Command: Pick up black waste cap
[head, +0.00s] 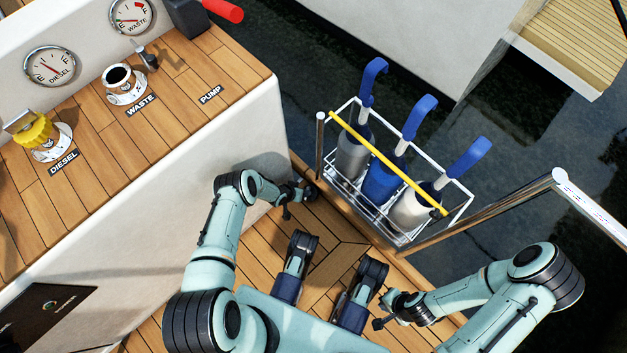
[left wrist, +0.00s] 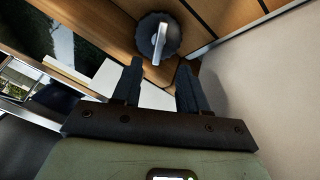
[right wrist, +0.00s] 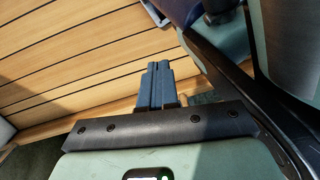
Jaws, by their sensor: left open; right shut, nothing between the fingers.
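The black waste cap (left wrist: 157,38) shows in the left wrist view as a round black disc with a grey raised handle, on the wood. My left gripper (left wrist: 160,68) is open, and the cap is just beyond and between its fingertips, not gripped. In the head view, my left gripper (head: 287,212) is low beside the white cockpit wall; I cannot clearly tell the cap from the dark gripper parts there. My right gripper (right wrist: 158,66) is shut and empty above the wooden floor; it also shows in the head view (head: 379,323).
The waste filler (head: 117,76) stands uncapped on the wooden ledge; the diesel filler wears a yellow cap (head: 36,130). A pale wall (left wrist: 270,90) is close to the left gripper.

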